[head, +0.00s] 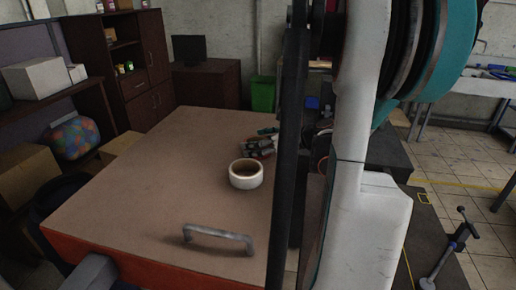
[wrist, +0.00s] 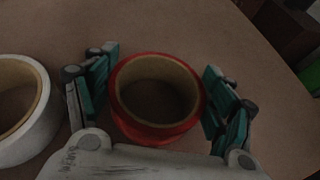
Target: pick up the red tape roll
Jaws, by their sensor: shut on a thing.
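The red tape roll (wrist: 157,132) shows in the wrist view, upright on its flat side with its open core facing the camera. My gripper (wrist: 160,95) has one teal-padded finger on each side of the roll and is shut on it. I cannot tell whether the roll is lifted off the brown tabletop (wrist: 190,25). In the head view the red roll is hidden behind my arm, and my gripper is not visible there.
A white tape roll (head: 246,181) stands on the table (head: 160,180); a white roll also shows left of my gripper in the wrist view (wrist: 42,130). A grey metal handle (head: 218,235) is near the front edge. Small dark items (head: 258,148) lie at the back right. The table's left half is clear.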

